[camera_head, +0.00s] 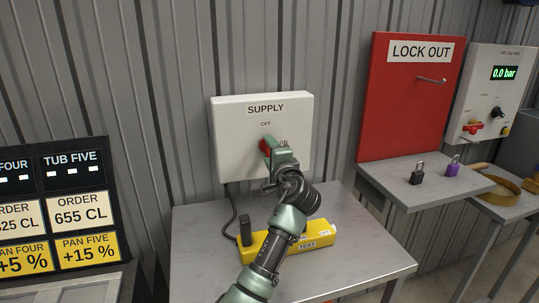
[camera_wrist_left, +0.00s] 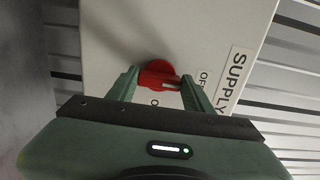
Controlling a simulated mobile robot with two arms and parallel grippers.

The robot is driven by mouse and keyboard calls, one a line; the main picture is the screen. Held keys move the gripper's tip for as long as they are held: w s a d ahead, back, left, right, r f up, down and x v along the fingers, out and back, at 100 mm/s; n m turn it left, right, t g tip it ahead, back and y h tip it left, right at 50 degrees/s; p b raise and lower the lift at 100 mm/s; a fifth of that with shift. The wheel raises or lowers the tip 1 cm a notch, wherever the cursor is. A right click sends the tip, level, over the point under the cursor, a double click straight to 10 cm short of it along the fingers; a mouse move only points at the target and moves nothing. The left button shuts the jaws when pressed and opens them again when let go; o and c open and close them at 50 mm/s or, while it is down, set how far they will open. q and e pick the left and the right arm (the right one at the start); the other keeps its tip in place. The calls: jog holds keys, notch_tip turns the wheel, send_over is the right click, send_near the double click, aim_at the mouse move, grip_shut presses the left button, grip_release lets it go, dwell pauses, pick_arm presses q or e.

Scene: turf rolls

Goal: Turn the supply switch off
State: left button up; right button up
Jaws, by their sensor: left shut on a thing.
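The white supply box (camera_head: 232,150) is on the corrugated wall above a grey table, marked SUPPLY with OFF at the top and ON at the right. Its red rotary switch (camera_head: 265,146) is partly hidden behind my left gripper (camera_head: 275,150). In the left wrist view the red switch (camera_wrist_left: 158,76) sits between the two green fingers of my left gripper (camera_wrist_left: 160,84), which is shut on it. A pale line marks the knob. Which label it points to I cannot tell for sure. My right gripper is not in view.
At right are a red LOCK OUT board (camera_head: 400,110), a black padlock (camera_head: 417,177), a purple padlock (camera_head: 453,169) and a 0.0 bar panel (camera_head: 485,75).

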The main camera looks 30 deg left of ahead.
pick_arm(q)
jog(key=shift+f, duration=0.1)
dwell(0.4)
jog(key=o, duration=1.4)
jog(key=b+v, duration=0.1)
jog(key=v, duration=0.7)
jog(key=shift+a, duration=0.1)
